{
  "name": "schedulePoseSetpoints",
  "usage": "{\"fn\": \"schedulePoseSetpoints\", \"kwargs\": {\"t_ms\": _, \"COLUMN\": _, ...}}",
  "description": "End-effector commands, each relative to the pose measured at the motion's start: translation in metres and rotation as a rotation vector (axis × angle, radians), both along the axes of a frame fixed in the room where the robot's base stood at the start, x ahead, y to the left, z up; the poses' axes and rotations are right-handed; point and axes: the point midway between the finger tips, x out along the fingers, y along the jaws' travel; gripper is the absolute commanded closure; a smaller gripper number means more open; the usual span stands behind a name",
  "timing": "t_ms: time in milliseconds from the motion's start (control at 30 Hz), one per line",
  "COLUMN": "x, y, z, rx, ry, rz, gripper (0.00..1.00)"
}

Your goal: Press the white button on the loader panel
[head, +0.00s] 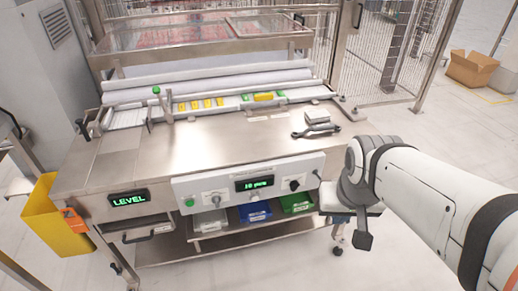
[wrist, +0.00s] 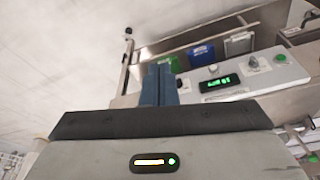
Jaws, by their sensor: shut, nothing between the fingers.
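The loader panel (head: 222,189) is a pale strip on the front of the steel bench. Its white button (head: 254,195) is a small round knob just below the green-lit display. In the wrist view, where the scene appears upside down, the white button (wrist: 213,69) sits just above the display, right of my fingers. My gripper (wrist: 158,72) is shut and empty, its blue-grey fingers side by side, apart from the button. In the head view my wrist is at the panel's right end, and the fingertips cannot be made out.
The panel also has a green button (head: 189,202), a grey switch (head: 215,200) and a black knob (head: 294,185). White, blue (head: 257,211) and green bins stand on the shelf below. A dark tool (head: 315,130) lies on the bench top.

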Motion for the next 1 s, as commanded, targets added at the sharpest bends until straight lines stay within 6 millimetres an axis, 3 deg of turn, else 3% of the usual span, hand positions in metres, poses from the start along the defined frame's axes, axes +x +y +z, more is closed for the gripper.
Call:
{"fn": "schedulePoseSetpoints", "kwargs": {"t_ms": 267, "x": 0.099, "y": 0.002, "z": -0.101, "rx": 0.030, "ry": -0.181, "rz": -0.201, "gripper": 1.00}}
{"fn": "schedulePoseSetpoints", "kwargs": {"t_ms": 400, "x": 0.148, "y": 0.022, "z": -0.162, "rx": 0.142, "ry": -0.284, "rz": -0.286, "gripper": 1.00}}
{"fn": "schedulePoseSetpoints", "kwargs": {"t_ms": 500, "x": 0.173, "y": 0.046, "z": -0.207, "rx": 0.267, "ry": -0.327, "rz": -0.331, "gripper": 1.00}}
{"fn": "schedulePoseSetpoints", "kwargs": {"t_ms": 733, "x": 0.196, "y": 0.106, "z": -0.296, "rx": 0.599, "ry": -0.311, "rz": -0.429, "gripper": 1.00}}
{"fn": "schedulePoseSetpoints", "kwargs": {"t_ms": 867, "x": 0.195, "y": 0.129, "z": -0.323, "rx": 0.735, "ry": -0.268, "rz": -0.469, "gripper": 1.00}}
{"fn": "schedulePoseSetpoints", "kwargs": {"t_ms": 1000, "x": 0.192, "y": 0.141, "z": -0.333, "rx": 0.808, "ry": -0.239, "rz": -0.492, "gripper": 1.00}}
